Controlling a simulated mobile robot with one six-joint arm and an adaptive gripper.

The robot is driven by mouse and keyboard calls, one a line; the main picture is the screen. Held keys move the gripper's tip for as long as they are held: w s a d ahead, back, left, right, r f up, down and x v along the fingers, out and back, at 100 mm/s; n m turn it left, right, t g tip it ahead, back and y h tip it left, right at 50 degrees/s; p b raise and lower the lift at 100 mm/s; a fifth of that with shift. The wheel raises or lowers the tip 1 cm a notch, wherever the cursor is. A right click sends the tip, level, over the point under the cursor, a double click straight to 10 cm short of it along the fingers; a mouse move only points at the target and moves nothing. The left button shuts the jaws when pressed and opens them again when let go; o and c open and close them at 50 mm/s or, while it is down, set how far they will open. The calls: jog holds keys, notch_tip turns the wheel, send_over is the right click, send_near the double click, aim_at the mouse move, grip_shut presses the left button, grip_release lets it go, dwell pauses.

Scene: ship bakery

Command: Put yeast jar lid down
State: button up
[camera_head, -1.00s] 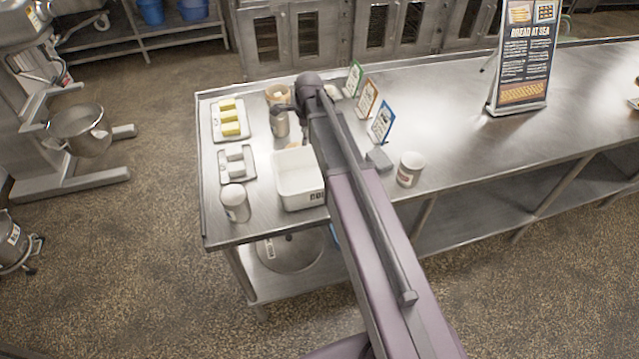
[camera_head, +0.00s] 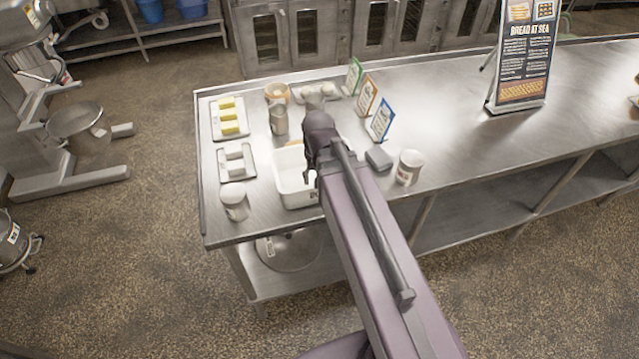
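Two white jars stand on the steel table, and I cannot tell which is the yeast jar. One jar (camera_head: 235,203) is near the front left corner, in front of the butter and white block trays. The other jar (camera_head: 409,168) has a label and stands to the right of my arm. I cannot make out a separate lid. My gripper (camera_head: 311,178) is mostly hidden by my own wrist and forearm, over or beside the right side of the white bin (camera_head: 291,196). Its fingers and anything in them cannot be seen clearly.
A tray of yellow blocks (camera_head: 216,134), a tray of white blocks (camera_head: 223,176), a metal canister (camera_head: 279,118) and a wooden-coloured bowl (camera_head: 276,92) are at the left. The table's right half (camera_head: 450,115) is mostly clear, with a sign (camera_head: 525,55).

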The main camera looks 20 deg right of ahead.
jog(key=shift+s+n, duration=1.05)
jog(key=shift+n, duration=0.05)
jog(key=shift+f, duration=0.1)
notch_tip(320, 180, down, 5)
jog(key=b, duration=0.5)
